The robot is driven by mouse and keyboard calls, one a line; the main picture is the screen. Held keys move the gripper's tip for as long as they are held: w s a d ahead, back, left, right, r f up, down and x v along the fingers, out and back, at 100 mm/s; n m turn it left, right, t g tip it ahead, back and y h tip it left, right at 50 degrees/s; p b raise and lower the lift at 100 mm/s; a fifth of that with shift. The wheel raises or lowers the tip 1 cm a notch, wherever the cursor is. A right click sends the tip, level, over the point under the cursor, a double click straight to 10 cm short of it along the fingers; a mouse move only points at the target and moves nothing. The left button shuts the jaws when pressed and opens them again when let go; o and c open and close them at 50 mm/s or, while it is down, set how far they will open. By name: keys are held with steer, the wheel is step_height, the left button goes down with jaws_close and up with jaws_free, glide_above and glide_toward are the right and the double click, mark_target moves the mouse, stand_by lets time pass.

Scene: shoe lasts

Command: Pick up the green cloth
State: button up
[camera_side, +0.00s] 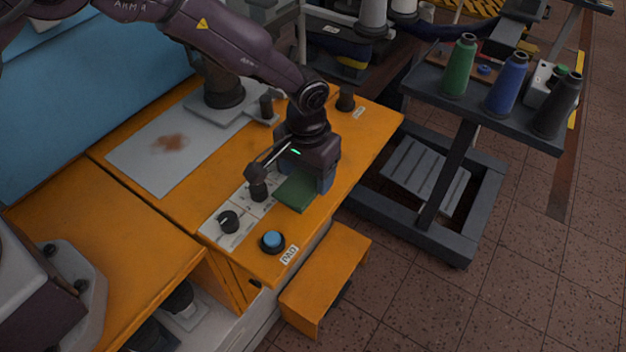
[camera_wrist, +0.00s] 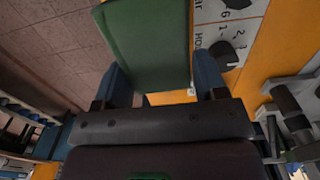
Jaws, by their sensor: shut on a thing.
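The green cloth (camera_side: 297,193) is a flat, folded rectangle at the front edge of the orange table (camera_side: 360,150). My gripper (camera_side: 312,184) is over its right end in the side view, pointing down. In the wrist view the cloth (camera_wrist: 147,45) extends out from between the two blue fingers of my gripper (camera_wrist: 165,82), which are shut on it. The cloth's held end is partly hidden by the fingers and palm. I cannot tell whether the cloth touches the table or is slightly above it.
A blue button (camera_side: 272,241) is in front. A dark cart (camera_side: 480,110) with thread cones is at the right. An orange step (camera_side: 325,275) sits below.

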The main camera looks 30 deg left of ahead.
mark_target(290, 182)
steer(key=s+r, duration=0.1)
steer(key=s+a+r, duration=0.1)
steer(key=r, duration=0.1)
steer(key=s+r, duration=0.1)
steer(key=shift+a+r, duration=0.15)
steer(key=shift+a, duration=0.1)
steer(key=s+a+r, duration=0.4)
steer(key=s, duration=0.4)
steer(key=shift+s+a+r, duration=0.15)
steer(key=shift+s, duration=0.1)
